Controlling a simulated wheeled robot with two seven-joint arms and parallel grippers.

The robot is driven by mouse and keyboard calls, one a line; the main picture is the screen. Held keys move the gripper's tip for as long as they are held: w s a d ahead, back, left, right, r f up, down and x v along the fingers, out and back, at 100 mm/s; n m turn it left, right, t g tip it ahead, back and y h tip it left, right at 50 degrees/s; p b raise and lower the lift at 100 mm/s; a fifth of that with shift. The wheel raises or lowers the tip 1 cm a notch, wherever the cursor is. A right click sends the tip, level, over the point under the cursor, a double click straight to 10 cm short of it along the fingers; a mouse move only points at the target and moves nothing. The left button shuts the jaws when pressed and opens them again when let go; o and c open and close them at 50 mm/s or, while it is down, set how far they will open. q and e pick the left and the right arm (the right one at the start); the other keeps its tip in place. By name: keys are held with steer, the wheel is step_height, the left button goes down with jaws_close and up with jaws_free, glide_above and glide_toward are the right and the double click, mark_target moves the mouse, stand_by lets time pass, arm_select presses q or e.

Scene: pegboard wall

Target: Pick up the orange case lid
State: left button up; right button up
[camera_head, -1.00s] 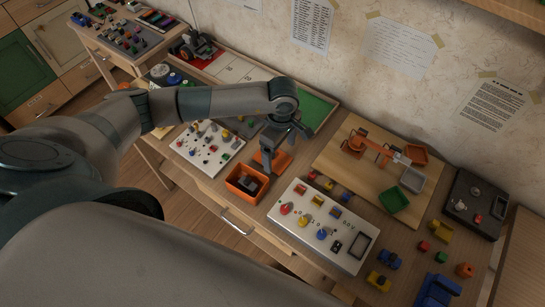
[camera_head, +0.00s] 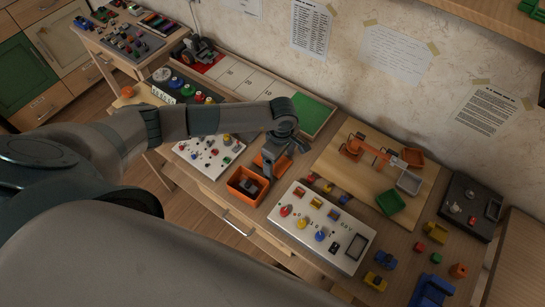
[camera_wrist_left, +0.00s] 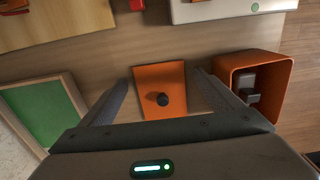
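The orange case lid (camera_wrist_left: 160,88) is a flat orange plate with a black knob on top, lying on the wooden table. In the head view the lid (camera_head: 284,163) is partly hidden behind my left gripper (camera_head: 270,165). In the left wrist view my left gripper (camera_wrist_left: 160,98) is open, with one finger on each side of the lid and nothing held. I cannot tell how high the fingertips are above the table. The open orange case (camera_head: 247,185) stands beside the lid with dark parts inside; it also shows at the right of the wrist view (camera_wrist_left: 281,80). My right gripper is out of view.
A white control panel (camera_head: 345,262) lies to the right of the case. A wooden board (camera_head: 350,185) with an orange toy arm and small bins lies behind it. A white board of knobs (camera_head: 190,150) and a green-panelled tray (camera_head: 312,113) are on the left and behind.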

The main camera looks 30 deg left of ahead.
mark_target(280, 165)
arm_select(q)
steer(key=c, duration=1.1)
steer(key=shift+r, duration=0.1)
steer(key=shift+w+r+b, duration=0.1)
steer(key=shift+r+b, duration=0.4)
steer(key=shift+r, duration=0.05)
step_height(280, 165, up, 2)
steer(key=shift+r+b, duration=0.1)
steer(key=shift+b, duration=0.65)
steer(key=s+d+r+b, duration=0.1)
steer(key=s+d+r, duration=0.1)
steer(key=s+d+r+b, duration=0.1)
steer(key=s+d+r, duration=0.1)
steer(key=s+d, duration=0.1)
steer(key=s+d+r+b, duration=0.2)
steer(key=d, duration=0.1)
steer(key=shift+s+r, duration=0.15)
steer(key=shift+r, duration=0.25)
steer(key=shift+s+d+r, duration=0.3)
steer(key=shift+d+r, duration=0.05)
steer(key=shift+d, duration=0.05)
